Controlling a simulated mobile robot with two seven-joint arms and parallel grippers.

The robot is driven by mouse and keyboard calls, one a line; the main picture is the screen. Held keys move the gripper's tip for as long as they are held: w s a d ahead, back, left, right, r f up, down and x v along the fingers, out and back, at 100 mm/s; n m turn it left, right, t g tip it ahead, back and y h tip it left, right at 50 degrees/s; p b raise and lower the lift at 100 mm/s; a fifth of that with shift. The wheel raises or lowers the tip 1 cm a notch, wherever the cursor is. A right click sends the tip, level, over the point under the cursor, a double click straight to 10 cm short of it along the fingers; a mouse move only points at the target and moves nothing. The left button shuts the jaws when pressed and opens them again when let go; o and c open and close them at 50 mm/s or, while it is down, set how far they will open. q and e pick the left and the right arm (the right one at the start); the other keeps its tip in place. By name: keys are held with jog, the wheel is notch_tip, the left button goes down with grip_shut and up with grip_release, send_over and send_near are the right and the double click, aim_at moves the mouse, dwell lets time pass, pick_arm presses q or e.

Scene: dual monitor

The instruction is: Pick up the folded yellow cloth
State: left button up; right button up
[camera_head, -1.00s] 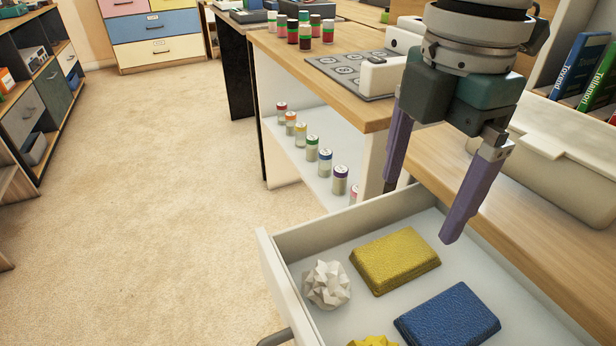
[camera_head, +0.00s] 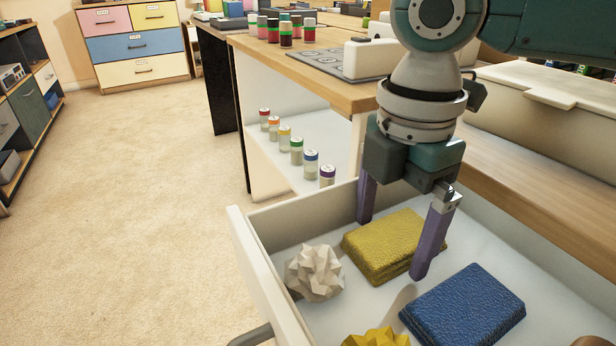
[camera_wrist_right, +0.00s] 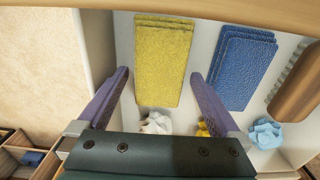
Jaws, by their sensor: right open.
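The folded yellow cloth (camera_head: 384,244) lies flat in the open white drawer (camera_head: 250,262), beside a folded blue cloth (camera_head: 463,306). My right gripper (camera_head: 391,248) is open above the drawer, with its two purple fingers pointing down, one near the yellow cloth's far left side and one in front of its right end. In the right wrist view the yellow cloth (camera_wrist_right: 162,62) lies ahead between the open fingers (camera_wrist_right: 160,75), with nothing held. Whether the fingers touch the cloth cannot be told. My left gripper is not in view.
A crumpled white ball (camera_head: 314,273) and a crumpled yellow one (camera_head: 376,338) lie in the drawer near the cloths. The wrist view also shows a light blue crumpled piece (camera_wrist_right: 266,133) and a brown object (camera_wrist_right: 298,88). The wooden desk edge (camera_head: 530,200) runs behind the drawer.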

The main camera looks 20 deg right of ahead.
aim_at(390, 237)
jog(key=shift+c, duration=0.6)
jog(key=c, duration=1.1)
notch_tip(390, 237, up, 19)
jog(key=p, duration=0.8)
jog(key=shift+r+p, duration=0.15)
jog(key=shift+p, duration=0.15)
jog(key=shift+c, duration=0.2)
jog(key=shift+r, duration=0.35)
